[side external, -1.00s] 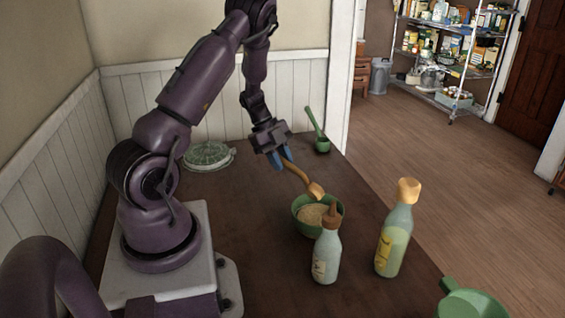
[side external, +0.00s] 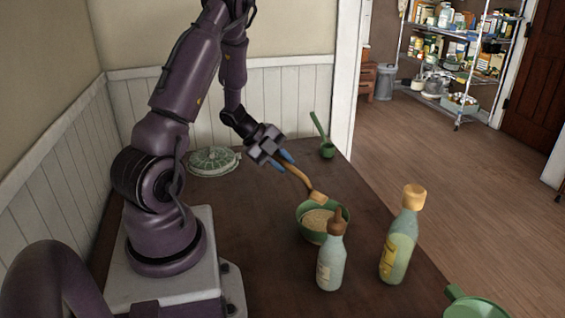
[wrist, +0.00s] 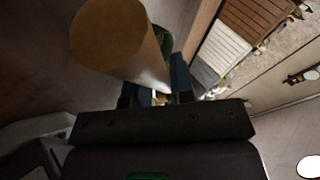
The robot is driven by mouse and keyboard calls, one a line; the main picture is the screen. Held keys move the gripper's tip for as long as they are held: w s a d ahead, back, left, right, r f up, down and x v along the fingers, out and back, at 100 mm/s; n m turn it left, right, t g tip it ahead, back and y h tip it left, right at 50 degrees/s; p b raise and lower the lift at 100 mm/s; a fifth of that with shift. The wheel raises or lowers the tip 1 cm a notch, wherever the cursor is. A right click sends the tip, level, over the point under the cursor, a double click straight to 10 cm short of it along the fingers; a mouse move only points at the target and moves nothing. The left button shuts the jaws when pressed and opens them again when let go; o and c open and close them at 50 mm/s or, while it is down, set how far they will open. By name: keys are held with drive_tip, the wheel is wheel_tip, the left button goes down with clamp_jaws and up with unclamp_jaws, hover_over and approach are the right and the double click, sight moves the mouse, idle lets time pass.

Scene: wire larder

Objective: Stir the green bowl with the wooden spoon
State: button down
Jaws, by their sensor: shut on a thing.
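The green bowl (side external: 301,226) stands on the brown table and holds a pale, grainy filling. My gripper (side external: 280,158), with blue fingers, is shut on the wooden spoon (side external: 298,174), behind and left of the bowl. The spoon slants down to the right, and its head is at the bowl's far rim. I cannot tell whether the head touches the rim or is above it. In the wrist view a large tan cylinder (wrist: 118,40), apparently the spoon's handle, fills the upper left and partly hides the fingers (wrist: 157,94).
A small bottle (side external: 330,262) with a brown top stands close in front of the bowl. A taller bottle (side external: 398,250) stands to its right. A green ladle (side external: 327,150) and a pale green round lidded item (side external: 214,161) are at the back. Another green vessel (side external: 472,305) is front right.

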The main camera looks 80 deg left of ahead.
drive_tip(key=t, duration=0.1)
drive_tip(key=m+t+y, duration=0.1)
drive_tip(key=s+t, duration=0.1)
drive_tip(key=shift+s+d+r+t, duration=0.1)
drive_tip(key=shift+d+r+t, duration=0.25)
drive_tip(key=shift+r+t, duration=0.05)
drive_tip(key=shift+r+m+t+y, duration=0.1)
drive_tip(key=shift+m+t+y, duration=0.2)
drive_tip(key=shift+s+d+r+m+t, duration=0.2)
drive_tip(key=shift+s+m+t, duration=0.1)
drive_tip(key=shift+t, duration=0.5)
drive_tip(key=shift+r+m+t+y, duration=0.25)
drive_tip(key=shift+m+t+y, duration=0.05)
drive_tip(key=shift+t, duration=0.3)
